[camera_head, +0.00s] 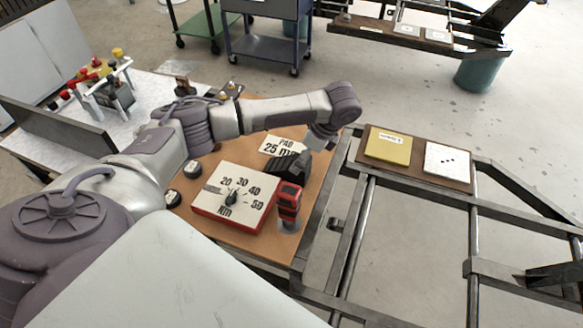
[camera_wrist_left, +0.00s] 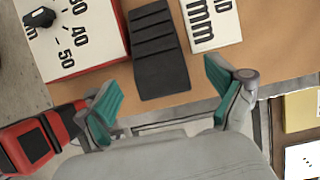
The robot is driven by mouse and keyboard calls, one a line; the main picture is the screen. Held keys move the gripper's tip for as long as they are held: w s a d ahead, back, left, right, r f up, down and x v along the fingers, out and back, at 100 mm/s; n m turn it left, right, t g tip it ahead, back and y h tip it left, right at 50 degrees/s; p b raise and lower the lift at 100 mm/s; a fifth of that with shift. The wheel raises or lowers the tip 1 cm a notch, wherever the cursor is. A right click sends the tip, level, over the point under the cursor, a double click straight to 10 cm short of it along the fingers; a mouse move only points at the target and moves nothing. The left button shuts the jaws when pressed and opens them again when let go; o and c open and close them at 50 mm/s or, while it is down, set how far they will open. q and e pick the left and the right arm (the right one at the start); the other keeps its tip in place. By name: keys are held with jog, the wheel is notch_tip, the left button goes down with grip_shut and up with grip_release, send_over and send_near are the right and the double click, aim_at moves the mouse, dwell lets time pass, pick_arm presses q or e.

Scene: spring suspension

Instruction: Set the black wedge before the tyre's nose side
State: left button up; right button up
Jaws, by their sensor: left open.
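The black wedge (camera_wrist_left: 158,55) lies on the brown board, its ribbed face up, between the dial plate and the PAD card. In the head view the wedge (camera_head: 284,168) is partly hidden by my left wrist. My left gripper (camera_wrist_left: 165,96) is open and empty, its two teal-padded fingers spread around the line of the wedge's near end. I cannot tell how high it is above the board. In the head view the left gripper (camera_head: 306,158) is mostly hidden. No tyre is visible. My right gripper is not in view.
A red-rimmed dial plate (camera_head: 232,198) and a red-and-black tool (camera_head: 289,204) stand close to the wedge. A PAD card (camera_head: 282,146) lies beyond it. Metal frame rails (camera_head: 352,232) run along the right, with a brown board (camera_head: 416,174) carrying yellow and white plates.

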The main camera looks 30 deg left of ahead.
aim_at(286, 166)
pick_arm(q)
jog(key=shift+x, duration=0.9)
jog(key=shift+d+x, duration=0.2)
jog(key=shift+x, duration=1.1)
jog(key=shift+d+x, duration=0.25)
jog(key=shift+x, duration=1.1)
